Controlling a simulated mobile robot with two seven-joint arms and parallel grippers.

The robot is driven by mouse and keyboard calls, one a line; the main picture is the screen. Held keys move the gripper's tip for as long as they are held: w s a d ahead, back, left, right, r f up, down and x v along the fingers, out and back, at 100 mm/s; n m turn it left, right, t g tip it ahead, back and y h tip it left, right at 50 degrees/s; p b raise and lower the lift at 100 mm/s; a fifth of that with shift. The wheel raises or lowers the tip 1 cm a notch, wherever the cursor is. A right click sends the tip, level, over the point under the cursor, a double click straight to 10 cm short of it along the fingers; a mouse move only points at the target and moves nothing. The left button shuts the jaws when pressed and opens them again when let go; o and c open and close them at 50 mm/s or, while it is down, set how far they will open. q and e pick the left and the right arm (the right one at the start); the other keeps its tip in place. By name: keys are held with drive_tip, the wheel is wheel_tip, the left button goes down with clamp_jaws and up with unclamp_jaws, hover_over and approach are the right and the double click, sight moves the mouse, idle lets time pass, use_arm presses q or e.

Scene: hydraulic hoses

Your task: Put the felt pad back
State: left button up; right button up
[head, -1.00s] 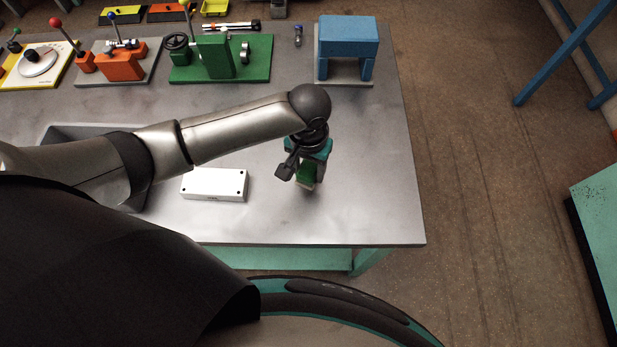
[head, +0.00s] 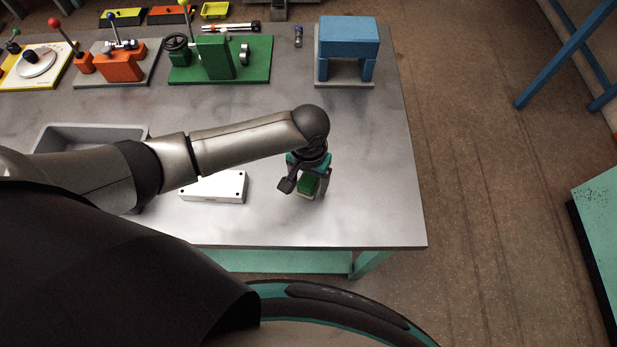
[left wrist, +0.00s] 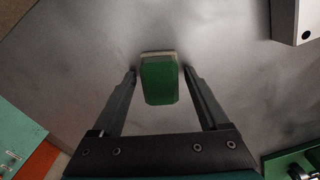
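A green block with a pale base layer, which looks like the felt pad (head: 307,187), is on the grey table right of the white box. In the left wrist view the green block (left wrist: 159,82) is between the two fingers, with its pale edge at the far side. My left gripper (head: 311,190) points down around it. In the left wrist view the left gripper (left wrist: 160,72) has its fingers apart, with a narrow gap on each side of the block. The fingertips are close to the tabletop. My right gripper is not in view.
A white box (head: 214,187) lies left of the gripper, and a grey tray (head: 92,131) is partly behind my arm. A blue stand (head: 348,37), a green fixture (head: 219,60) and an orange fixture (head: 119,66) stand at the back. The table's right side is clear.

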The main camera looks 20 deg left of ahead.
sight(309, 180)
use_arm(q)
drive_tip(key=shift+o, duration=0.3)
drive_tip(key=shift+r, duration=0.1)
drive_tip(key=shift+r, duration=0.35)
wheel_tip(309, 180, up, 12)
drive_tip(key=p, duration=0.2)
drive_tip(key=shift+f, duration=0.25)
